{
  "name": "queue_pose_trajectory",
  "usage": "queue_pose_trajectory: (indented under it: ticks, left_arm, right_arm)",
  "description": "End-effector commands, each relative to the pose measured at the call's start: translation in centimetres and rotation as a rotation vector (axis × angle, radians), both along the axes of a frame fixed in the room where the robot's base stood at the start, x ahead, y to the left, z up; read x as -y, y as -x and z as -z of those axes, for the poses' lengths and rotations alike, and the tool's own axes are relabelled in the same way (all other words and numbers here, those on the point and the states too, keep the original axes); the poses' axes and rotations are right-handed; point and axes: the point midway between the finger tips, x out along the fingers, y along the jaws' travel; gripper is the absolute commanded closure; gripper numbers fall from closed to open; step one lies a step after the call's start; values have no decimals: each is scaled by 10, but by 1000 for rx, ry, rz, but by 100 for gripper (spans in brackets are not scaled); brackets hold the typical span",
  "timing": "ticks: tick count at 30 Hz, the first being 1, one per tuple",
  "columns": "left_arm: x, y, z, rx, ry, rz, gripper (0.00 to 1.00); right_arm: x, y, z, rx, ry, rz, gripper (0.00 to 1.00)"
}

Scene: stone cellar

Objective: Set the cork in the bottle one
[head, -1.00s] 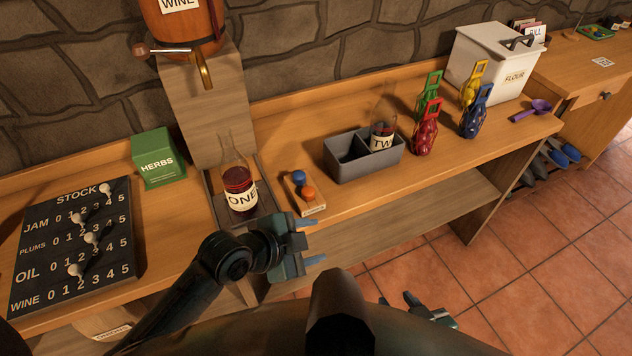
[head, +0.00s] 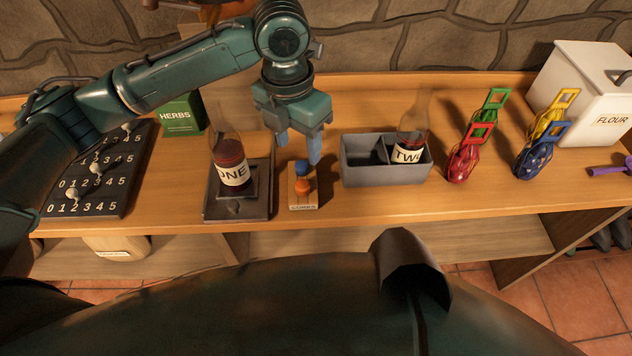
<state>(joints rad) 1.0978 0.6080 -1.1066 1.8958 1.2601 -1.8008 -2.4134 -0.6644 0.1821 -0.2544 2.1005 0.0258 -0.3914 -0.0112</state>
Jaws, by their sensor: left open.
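Bottle one (head: 231,165), clear glass with dark red wine and a label "ONE", stands upright in a dark tray (head: 238,212) on the bench. Its neck shows no cork. My left gripper (head: 298,152) points down, open and empty, over the far end of the holder, close to the blue cork. I cannot tell whether a finger touches it. My right gripper is out of view.
A grey two-part caddy (head: 375,174) holds bottle two (head: 411,141) in its right compartment. Red, green, blue and yellow clip-topped bags and a white flour bin (head: 590,85) stand farther right. A green herbs box (head: 181,118) and dark stock board (head: 110,170) are at left.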

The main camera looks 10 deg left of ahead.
Motion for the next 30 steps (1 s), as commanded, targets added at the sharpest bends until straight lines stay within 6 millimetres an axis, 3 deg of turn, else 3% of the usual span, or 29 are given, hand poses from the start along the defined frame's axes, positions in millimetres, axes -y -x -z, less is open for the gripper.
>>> queue_pose_trajectory:
  ticks: [3,6,15,25,30]
  left_arm:
    - [-10,0,-8,-8,-42,63,48]
    - [-12,0,-4,-14,-53,81,48]
    - [-11,0,51,-16,-52,80,48]
    - [-7,-2,79,-14,-50,81,48]
    - [0,-6,104,-15,-50,79,48]
  right_arm:
    - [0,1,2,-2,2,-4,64]
    - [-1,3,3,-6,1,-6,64]
    - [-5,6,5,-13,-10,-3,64]
    - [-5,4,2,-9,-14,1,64]
    - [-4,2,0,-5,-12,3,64]
